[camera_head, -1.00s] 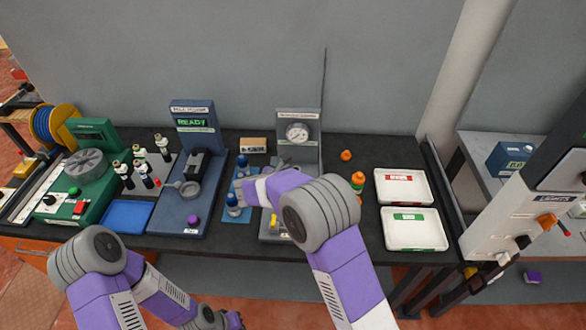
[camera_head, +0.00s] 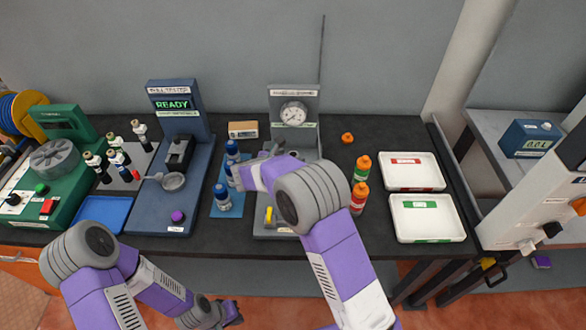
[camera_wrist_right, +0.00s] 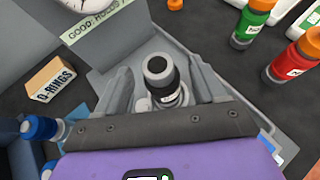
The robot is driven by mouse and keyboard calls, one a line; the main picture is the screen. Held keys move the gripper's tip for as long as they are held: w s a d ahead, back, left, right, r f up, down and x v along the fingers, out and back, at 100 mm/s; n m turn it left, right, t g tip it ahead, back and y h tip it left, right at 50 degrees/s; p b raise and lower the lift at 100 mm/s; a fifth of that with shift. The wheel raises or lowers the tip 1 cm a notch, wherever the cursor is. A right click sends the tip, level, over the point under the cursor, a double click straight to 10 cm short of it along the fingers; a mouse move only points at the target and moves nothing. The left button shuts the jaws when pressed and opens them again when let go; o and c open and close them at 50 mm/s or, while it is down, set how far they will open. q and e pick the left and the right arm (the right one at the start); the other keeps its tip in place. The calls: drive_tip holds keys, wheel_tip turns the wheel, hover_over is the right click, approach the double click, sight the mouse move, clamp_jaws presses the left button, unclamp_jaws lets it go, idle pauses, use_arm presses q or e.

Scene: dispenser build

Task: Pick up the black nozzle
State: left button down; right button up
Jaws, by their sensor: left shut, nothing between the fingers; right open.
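My left gripper (camera_head: 232,313) hangs low at the bottom edge, in front of the table, shut and empty.
The gauge (camera_head: 293,113) stands behind the nozzle. Blue-capped bottles (camera_head: 222,196) and an O-rings box (camera_head: 243,129) are left of it. Orange-capped bottles (camera_head: 360,198), an orange cap (camera_head: 347,138) and two white trays (camera_head: 428,218) are right.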

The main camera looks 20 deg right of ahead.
sight(296, 154)
drive_tip(key=x, duration=0.5)
drive_tip(key=shift+w+r, duration=0.1)
drive_tip(key=shift+a, duration=0.15)
clamp_jaws()
